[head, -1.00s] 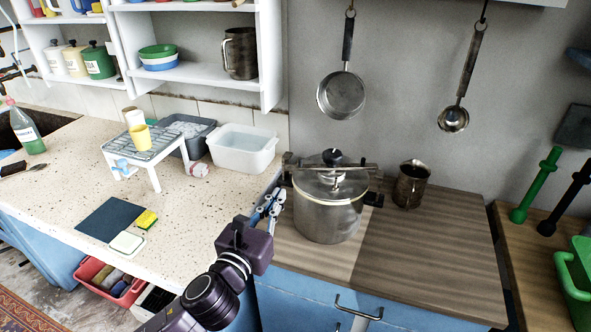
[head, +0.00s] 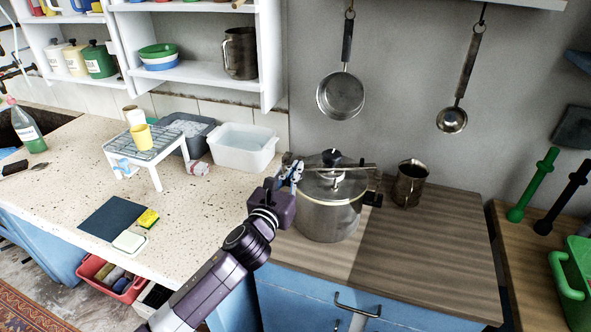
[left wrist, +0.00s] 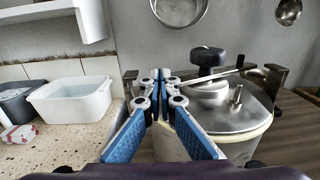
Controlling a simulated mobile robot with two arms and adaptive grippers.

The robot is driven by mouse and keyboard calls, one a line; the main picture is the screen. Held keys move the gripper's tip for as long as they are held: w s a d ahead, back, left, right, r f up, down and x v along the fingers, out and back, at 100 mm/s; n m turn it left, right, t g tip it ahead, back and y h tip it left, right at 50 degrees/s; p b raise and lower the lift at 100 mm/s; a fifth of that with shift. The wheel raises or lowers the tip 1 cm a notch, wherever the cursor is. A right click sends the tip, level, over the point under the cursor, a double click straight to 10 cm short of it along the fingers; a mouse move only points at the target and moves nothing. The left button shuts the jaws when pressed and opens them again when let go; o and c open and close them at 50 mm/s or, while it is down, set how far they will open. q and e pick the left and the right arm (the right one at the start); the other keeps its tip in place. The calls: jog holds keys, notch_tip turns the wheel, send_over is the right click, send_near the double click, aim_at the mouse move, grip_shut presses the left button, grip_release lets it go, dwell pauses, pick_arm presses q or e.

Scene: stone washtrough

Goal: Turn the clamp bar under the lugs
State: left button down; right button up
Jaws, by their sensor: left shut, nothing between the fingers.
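A steel pressure pot (head: 325,215) stands on the wooden counter, its lid (head: 345,187) on top with a black knob (head: 331,157). The thin clamp bar (head: 358,168) lies across the lid under the knob; it also shows in the left wrist view (left wrist: 215,76). A dark lug (head: 374,190) stands at the pot's right side; in the left wrist view lugs show at right (left wrist: 273,80) and left (left wrist: 130,82). My left gripper (head: 294,169) is shut and empty by the bar's left end, which its fingers hide. I cannot tell if they touch. My right gripper is not in view.
A steel jug (head: 410,183) stands right of the pot. A white tub (head: 243,148) and a wire rack (head: 150,145) stand on the speckled counter at left. A pan (head: 341,94) and a ladle (head: 452,119) hang above. The wooden counter's front right is clear.

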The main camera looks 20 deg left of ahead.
pick_arm(q)
jog(key=shift+w+a+r+m+h+p, duration=0.1)
jog(key=shift+w+r+m+h+p, duration=0.1)
jog(key=shift+m+h+p, duration=0.15)
jog(key=shift+w+a+f+m+h+p, duration=0.1)
jog(key=shift+w+a+m+h+p, duration=0.25)
jog(key=shift+h, duration=0.4)
jog(key=shift+w+a, duration=0.15)
jog(key=shift+w, duration=0.1)
jog(key=shift+w+a+f, duration=0.1)
jog(key=shift+w+f, duration=0.05)
jog(key=shift+w, duration=0.25)
jog(key=shift+a, duration=0.1)
